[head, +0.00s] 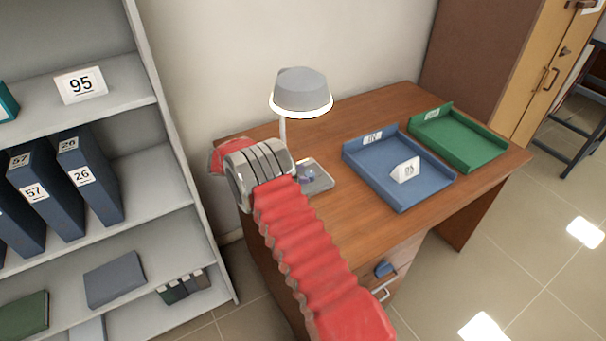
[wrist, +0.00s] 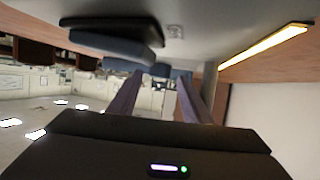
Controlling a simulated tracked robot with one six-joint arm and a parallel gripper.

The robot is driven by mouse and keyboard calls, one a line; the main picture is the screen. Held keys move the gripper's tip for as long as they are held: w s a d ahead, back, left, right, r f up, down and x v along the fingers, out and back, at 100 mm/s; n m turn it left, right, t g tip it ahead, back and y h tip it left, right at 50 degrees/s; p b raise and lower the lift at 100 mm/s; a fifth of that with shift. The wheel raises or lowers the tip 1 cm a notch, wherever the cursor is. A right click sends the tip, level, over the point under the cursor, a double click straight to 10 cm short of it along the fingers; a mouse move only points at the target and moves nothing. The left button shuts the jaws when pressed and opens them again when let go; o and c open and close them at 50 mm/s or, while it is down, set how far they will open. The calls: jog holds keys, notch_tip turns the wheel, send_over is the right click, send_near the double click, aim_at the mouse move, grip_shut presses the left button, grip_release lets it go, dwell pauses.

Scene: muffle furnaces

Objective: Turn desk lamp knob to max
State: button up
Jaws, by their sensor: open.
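The desk lamp (head: 301,90) stands at the back left of the desk in the head view. Its grey shade has a lit white rim, and a thin stem shows below it. Its pale base (head: 318,181) carries a small bluish part that may be the knob. My red arm crosses the front of the lamp and partly hides the base; the fingertips are hidden there. In the wrist view my gripper (wrist: 157,76) has two fingers apart, with nothing seen held between them.
On the wooden desk (head: 330,236), a blue tray (head: 399,192) with a white tag and a green tray (head: 472,152) sit right of the lamp. A grey shelf (head: 170,201) with binders stands to the left. A wooden cabinet (head: 548,64) stands behind right.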

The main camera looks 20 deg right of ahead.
jog(key=v, duration=0.4)
jog(key=shift+w+a+r, duration=0.1)
jog(key=shift+a, duration=0.35)
